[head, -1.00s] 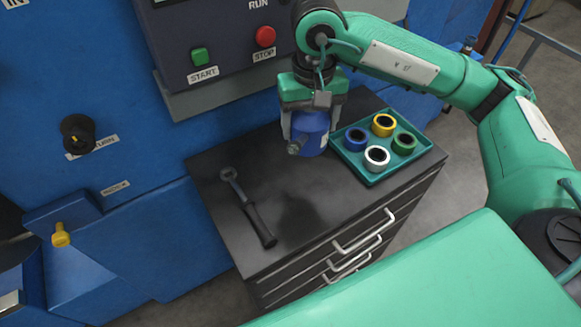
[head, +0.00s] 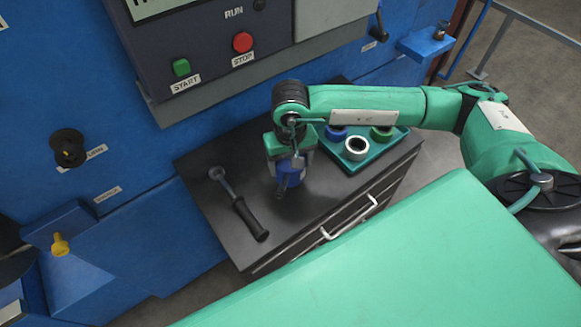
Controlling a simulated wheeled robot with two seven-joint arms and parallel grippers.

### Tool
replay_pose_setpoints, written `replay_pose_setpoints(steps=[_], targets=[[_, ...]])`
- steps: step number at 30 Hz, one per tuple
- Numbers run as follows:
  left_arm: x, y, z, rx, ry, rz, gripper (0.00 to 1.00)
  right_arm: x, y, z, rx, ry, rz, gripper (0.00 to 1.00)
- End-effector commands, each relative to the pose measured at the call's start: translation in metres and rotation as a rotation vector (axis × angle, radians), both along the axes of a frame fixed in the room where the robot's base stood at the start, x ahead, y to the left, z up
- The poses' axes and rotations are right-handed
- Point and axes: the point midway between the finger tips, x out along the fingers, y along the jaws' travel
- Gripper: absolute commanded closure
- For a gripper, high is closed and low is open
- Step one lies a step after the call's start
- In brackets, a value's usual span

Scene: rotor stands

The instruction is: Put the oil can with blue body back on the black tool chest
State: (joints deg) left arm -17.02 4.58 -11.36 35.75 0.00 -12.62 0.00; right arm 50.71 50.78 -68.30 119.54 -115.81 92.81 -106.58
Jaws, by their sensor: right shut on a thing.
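The blue oil can (head: 289,173) is in my right gripper (head: 288,162), which is shut on it. They are over the top of the black tool chest (head: 225,215), between a wrench-like tool and a teal tray. The can's lower end looks close to the chest top; I cannot tell whether it touches. The gripper and wrist hide the can's upper part. My left gripper does not show.
A tool with a black handle (head: 249,219) lies on the chest's left part. A teal tray (head: 350,166) with several coloured rings is at the right, partly behind my arm. A blue machine with a START button (head: 181,68) stands behind the chest.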

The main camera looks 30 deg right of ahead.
Motion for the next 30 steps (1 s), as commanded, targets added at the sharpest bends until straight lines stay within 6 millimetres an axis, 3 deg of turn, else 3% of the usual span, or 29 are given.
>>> replay_pose_setpoints(steps=[9,20,21,24,30], targets=[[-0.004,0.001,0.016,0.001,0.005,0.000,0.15,-0.001,0.000,-0.039,0.000,0.001,0.000,0.74],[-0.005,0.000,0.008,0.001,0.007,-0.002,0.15,0.000,0.000,-0.044,0.000,-0.001,0.000,0.74],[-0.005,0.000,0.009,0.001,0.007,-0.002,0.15,0.000,0.000,-0.043,-0.001,0.000,0.000,0.25],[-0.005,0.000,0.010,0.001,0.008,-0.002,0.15,0.000,0.000,-0.042,-0.001,0.001,0.000,0.07],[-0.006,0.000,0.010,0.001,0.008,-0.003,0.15,0.000,0.000,-0.042,-0.001,0.001,0.000,0.07]])
